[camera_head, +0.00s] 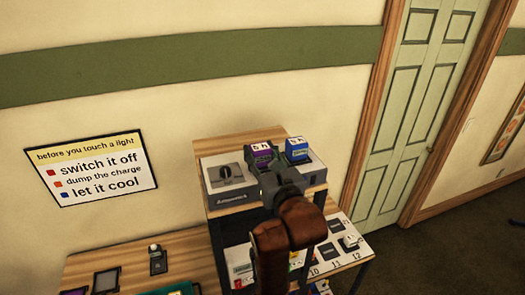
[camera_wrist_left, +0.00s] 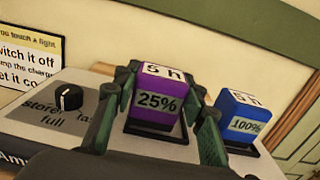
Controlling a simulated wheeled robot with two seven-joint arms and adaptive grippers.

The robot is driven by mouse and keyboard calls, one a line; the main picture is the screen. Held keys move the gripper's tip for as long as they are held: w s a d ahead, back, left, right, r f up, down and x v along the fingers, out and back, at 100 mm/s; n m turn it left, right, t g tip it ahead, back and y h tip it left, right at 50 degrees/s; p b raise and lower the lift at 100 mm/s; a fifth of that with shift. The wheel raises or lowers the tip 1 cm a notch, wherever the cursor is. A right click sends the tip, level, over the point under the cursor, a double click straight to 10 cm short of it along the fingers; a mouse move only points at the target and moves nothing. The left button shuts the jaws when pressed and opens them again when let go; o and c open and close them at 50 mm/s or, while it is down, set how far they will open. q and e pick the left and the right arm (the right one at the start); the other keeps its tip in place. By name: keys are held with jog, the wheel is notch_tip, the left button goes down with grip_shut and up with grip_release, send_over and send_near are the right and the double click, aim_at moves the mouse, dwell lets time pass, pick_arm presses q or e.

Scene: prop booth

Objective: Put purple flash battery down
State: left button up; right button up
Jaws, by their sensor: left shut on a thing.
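The purple flash battery (camera_wrist_left: 160,98) has a white top and a label reading 25%. My left gripper (camera_wrist_left: 163,110) is shut on it, one finger on each side, in the left wrist view. The battery sits in or just over a dark-rimmed slot on the grey charger (camera_wrist_left: 82,112); I cannot tell whether it touches the slot floor. In the head view the purple battery (camera_head: 262,154) shows at the fingertips of my left gripper (camera_head: 263,160), partly hidden by it. My right gripper does not show.
A blue battery (camera_wrist_left: 242,118) labelled 100% stands in the slot to the right, close to the right finger. The charger has a black knob (camera_wrist_left: 68,97) on its left. It stands on a wooden-topped shelf (camera_head: 235,143); a lower table (camera_head: 190,250) holds several items.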

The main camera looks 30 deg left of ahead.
aim_at(267, 158)
pick_arm(q)
jog(key=shift+w+f, duration=0.25)
jog(key=shift+w, duration=0.3)
jog(key=o, duration=1)
jog(key=shift+w+f, duration=0.15)
jog(key=shift+w, duration=0.2)
jog(key=o, duration=0.5)
jog(key=shift+s+r, duration=0.2)
jog(key=shift+s, duration=0.25)
jog(key=shift+c, duration=0.2)
jog(key=shift+w+f, duration=0.1)
jog(key=shift+w, duration=0.25)
jog(key=shift+s+d, duration=0.2)
jog(key=b+v, duration=0.2)
jog(key=v, duration=0.2)
jog(key=shift+s+d+f, duration=0.1)
jog(key=shift+s, duration=0.05)
jog(key=b+v, duration=0.3)
jog(key=v, duration=0.4)
jog(key=shift+s, duration=0.15)
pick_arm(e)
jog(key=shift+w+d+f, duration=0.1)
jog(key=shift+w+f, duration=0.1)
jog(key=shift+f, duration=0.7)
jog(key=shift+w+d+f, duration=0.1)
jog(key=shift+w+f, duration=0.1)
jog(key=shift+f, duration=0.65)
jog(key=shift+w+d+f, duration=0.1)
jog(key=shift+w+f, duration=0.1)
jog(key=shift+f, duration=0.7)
